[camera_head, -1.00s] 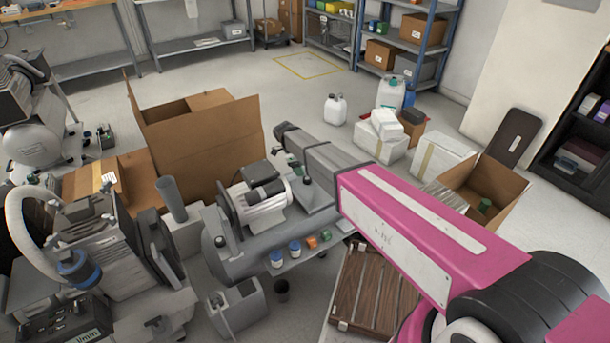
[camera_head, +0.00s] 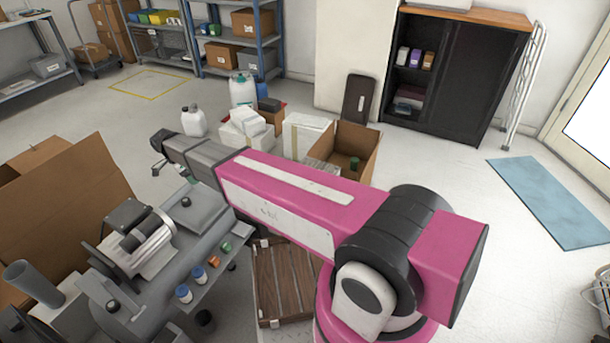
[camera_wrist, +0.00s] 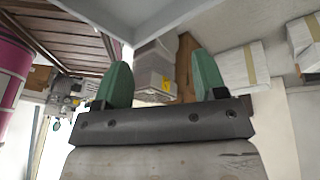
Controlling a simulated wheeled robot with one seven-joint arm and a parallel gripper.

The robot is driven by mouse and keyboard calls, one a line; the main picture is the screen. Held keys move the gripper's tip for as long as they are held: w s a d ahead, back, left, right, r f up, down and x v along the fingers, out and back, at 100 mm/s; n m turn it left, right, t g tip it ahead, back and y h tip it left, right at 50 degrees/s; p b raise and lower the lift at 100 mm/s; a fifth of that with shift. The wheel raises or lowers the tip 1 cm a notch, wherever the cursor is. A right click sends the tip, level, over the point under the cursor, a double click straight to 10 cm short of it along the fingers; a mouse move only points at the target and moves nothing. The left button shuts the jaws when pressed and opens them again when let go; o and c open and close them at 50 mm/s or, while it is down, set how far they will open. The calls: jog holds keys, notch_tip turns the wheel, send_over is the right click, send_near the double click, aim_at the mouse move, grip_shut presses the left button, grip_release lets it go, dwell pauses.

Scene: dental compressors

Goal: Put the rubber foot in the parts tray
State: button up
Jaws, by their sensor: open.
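I cannot make out a rubber foot or a parts tray for certain in either view. My gripper (camera_wrist: 163,84) shows in the wrist view with its two green fingertips wide apart and nothing between them. In the head view my gripper (camera_head: 157,166) is at the far end of my pink and grey arm, small and dark, above the far side of the grey compressor (camera_head: 150,270). Small pieces stand along the compressor's near ledge: blue-and-white jars (camera_head: 184,293), an orange block (camera_head: 226,247) and a green block.
A wooden slatted crate (camera_head: 283,280) lies on the floor below my arm. A large open cardboard box (camera_head: 75,200) stands at left. White boxes (camera_head: 305,135) and an open carton (camera_head: 345,150) stand beyond my arm.

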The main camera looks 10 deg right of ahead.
jog(key=s+d+n+y, duration=0.1)
jog(key=s+d+n, duration=0.3)
jog(key=d, duration=1)
jog(key=s+d+r+n+y, duration=0.1)
jog(key=s+d+n, duration=0.3)
jog(key=d, duration=1.1)
jog(key=s+d+r+n+y, duration=0.1)
jog(key=s+d+n, duration=0.3)
jog(key=d, duration=1.1)
jog(key=shift+n+y, duration=0.4)
jog(key=shift+n, duration=0.5)
